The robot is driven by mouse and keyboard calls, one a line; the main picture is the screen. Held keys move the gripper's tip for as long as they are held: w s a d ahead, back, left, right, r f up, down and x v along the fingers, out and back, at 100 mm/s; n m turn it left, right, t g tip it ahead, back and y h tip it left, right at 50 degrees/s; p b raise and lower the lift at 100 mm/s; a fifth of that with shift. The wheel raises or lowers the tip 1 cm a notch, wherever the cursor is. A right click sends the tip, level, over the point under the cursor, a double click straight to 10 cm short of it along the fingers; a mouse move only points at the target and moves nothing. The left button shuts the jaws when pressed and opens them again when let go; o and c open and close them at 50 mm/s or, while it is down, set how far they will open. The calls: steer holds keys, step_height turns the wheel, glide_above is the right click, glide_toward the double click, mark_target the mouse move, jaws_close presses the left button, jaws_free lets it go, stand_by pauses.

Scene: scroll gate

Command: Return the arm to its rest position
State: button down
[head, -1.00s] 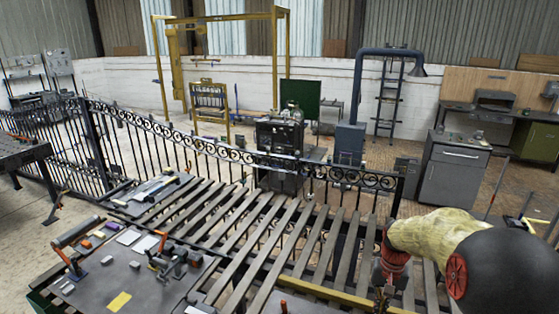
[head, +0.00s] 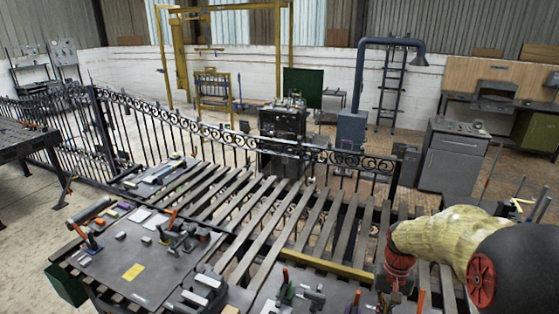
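My arm shows at the lower right in the head view, with a pale yellow cover (head: 445,240), a black rounded link and red joint parts. Its end points down at the red part (head: 399,262), over the right side of the slatted table. My gripper is below that and too dark and cluttered there to make out, so its fingers and anything in them cannot be told.
The slatted table (head: 272,243) fills the front, with a grey plate (head: 117,268) bearing clamps and a yellow note at left. A black scroll gate (head: 347,161) stands behind it. A grey cabinet (head: 452,163) stands at right. Bare floor (head: 30,215) lies at left.

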steer(key=s+a+r+n+t+b, duration=0.1)
steer(key=s+a+r+t+b, duration=0.1)
steer(key=s, duration=0.4)
steer(key=s+a+r+n+t+b, duration=0.1)
steer(key=s+a+r+t+b, duration=0.1)
steer(key=s+a+b, duration=0.2)
steer(key=s+a+r+n+t+b, duration=0.1)
steer(key=s+a+r+t+b, duration=0.1)
steer(key=s+b, duration=0.5)
steer(key=shift+s+a+r+t, duration=0.2)
steer(key=shift+s+a+t, duration=0.2)
steer(key=shift+s+a, duration=0.55)
